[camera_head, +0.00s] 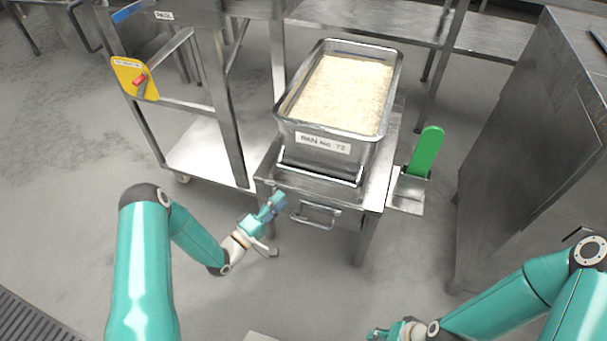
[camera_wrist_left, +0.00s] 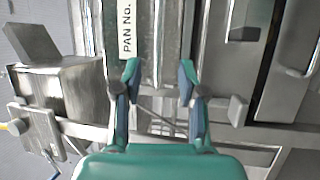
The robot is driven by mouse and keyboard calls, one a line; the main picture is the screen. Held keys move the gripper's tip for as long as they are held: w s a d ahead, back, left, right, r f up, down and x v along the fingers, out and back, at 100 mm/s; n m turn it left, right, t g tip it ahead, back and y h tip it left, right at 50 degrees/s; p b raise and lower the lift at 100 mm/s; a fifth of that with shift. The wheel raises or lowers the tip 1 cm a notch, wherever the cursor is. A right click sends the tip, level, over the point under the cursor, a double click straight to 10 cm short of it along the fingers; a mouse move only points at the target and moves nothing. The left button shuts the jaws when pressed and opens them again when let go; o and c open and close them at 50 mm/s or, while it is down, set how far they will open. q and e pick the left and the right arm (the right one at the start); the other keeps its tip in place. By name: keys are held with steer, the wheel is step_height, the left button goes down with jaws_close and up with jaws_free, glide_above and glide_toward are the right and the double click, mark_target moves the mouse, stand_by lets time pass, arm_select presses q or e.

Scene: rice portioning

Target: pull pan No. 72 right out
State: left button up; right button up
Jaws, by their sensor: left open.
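Pan No. 72 (camera_head: 325,153) is a deep steel pan full of pale rice (camera_head: 345,90), standing on a small steel stand (camera_head: 375,190). Its white label faces me; part of the label (camera_wrist_left: 127,28) also shows in the left wrist view. A bar handle (camera_head: 315,222) sits on the front of the stand below the pan. My left gripper (camera_head: 272,228) is open, in front of the stand and left of that handle. In the left wrist view its open fingers (camera_wrist_left: 158,80) have the pan front ahead of them. My right gripper (camera_head: 385,333) is partly cut off at the bottom edge.
A steel cart (camera_head: 205,150) with a yellow tag plate (camera_head: 135,78) stands to the left of the stand. A green upright paddle (camera_head: 427,150) is at the right in a metal holder. A large steel cabinet (camera_head: 530,130) stands further right.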

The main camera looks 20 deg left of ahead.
mark_target(306, 172)
arm_select(q)
steer(key=b+x, duration=0.1)
steer(key=x, duration=1.1)
steer(key=shift+d, duration=0.1)
jaws_close()
